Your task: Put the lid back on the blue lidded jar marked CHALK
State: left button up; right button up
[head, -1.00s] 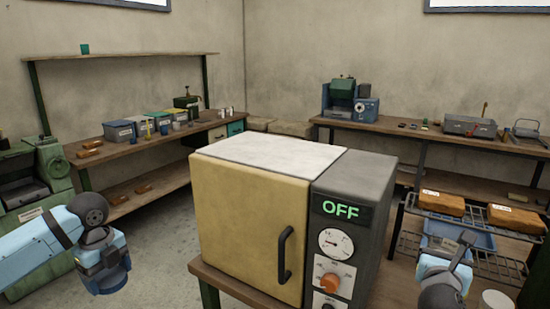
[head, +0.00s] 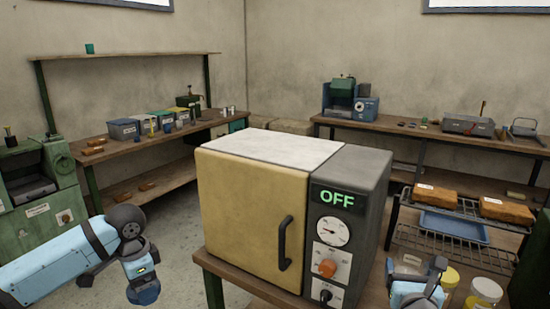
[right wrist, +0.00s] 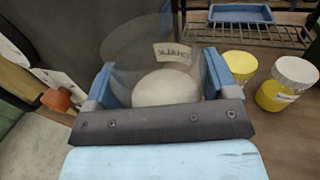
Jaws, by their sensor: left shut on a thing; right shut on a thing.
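My right gripper (right wrist: 162,90) is shut on a see-through greyish jar (right wrist: 130,45) whose label reads CHALK. A pale round surface shows inside the jar between the fingers; no lid shows on it. In the head view my right gripper (head: 413,280) is at the lower right, beside the oven. My left gripper (head: 140,278) is at the lower left, shut on a blue round piece (head: 144,293) that looks like the lid. It is well apart from the jar, across the oven. Its fingertips are partly hidden.
A cream oven (head: 255,215) reading OFF stands between my grippers. A white-lidded jar (head: 486,289) and a yellow-lidded jar (right wrist: 240,64) stand right of my right gripper. A wire rack (head: 447,235) with a blue tray (head: 455,226) is behind them. Workbenches line the walls.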

pick_arm(q)
jog(key=d+f+n, duration=0.1)
jog(key=d+n, duration=0.5)
jog(key=n, duration=0.4)
pick_arm(e)
jog(key=s+a+f+n+y, duration=0.2)
jog(key=a+f+y, duration=0.2)
jog(key=a, duration=0.2)
pick_arm(q)
jog(key=s+r+p, duration=1)
jog(key=r+p, duration=0.2)
jog(key=p, duration=0.4)
jog(key=shift+s+a, duration=0.35)
jog(key=shift+s, duration=0.05)
pick_arm(e)
jog(key=s+r, duration=0.2)
jog(key=r, duration=0.7)
jog(key=s+r, duration=0.3)
jog(key=r, duration=0.6)
jog(key=shift+d+r, duration=0.3)
jog(key=shift+r, duration=0.1)
jog(key=w+a+f+n+g+y, duration=0.1)
jog(key=a+n+y, duration=0.3)
jog(key=a, duration=0.5)
jog(key=w+a+f+n+g+y, duration=0.1)
jog(key=a+f+n+g+y, duration=0.2)
jog(key=a+y, duration=0.4)
jog(key=shift+w+a+f+n+y, duration=0.35)
jog(key=shift+a+f+n, duration=0.3)
jog(key=shift+a, duration=0.3)
